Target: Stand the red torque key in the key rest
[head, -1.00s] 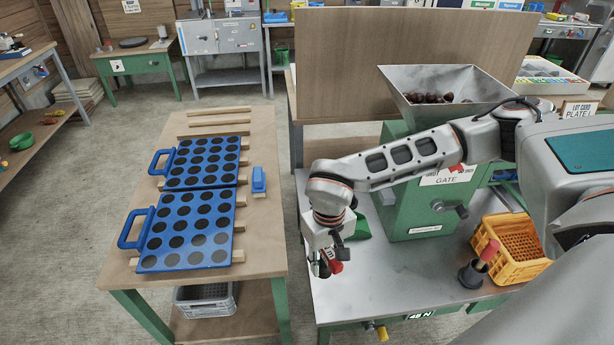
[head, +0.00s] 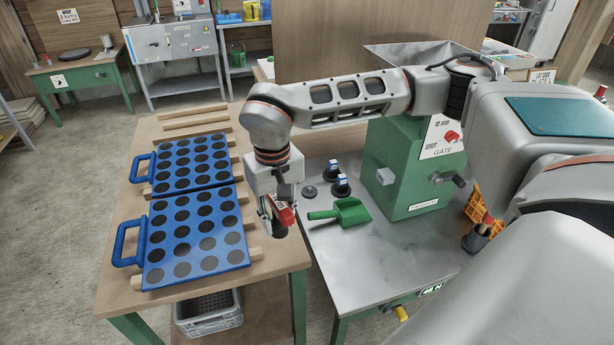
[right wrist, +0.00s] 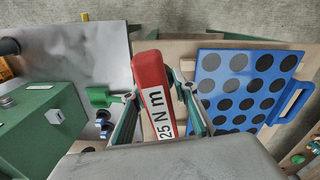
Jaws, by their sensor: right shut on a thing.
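The red torque key (head: 287,216), with a white label, is in my right gripper (head: 275,214). In the right wrist view the label on the key (right wrist: 153,85) reads 25 N m. The right gripper also shows there (right wrist: 160,112), its two fingers closed on either side of the key. In the head view the gripper hangs over the right edge of the wooden table (head: 265,262); the key's lower end is hard to see. I cannot pick out the key rest for certain. My left gripper is not in view.
Two blue trays with dark round spots (head: 196,236) lie on the wooden table. A gap separates the tables.

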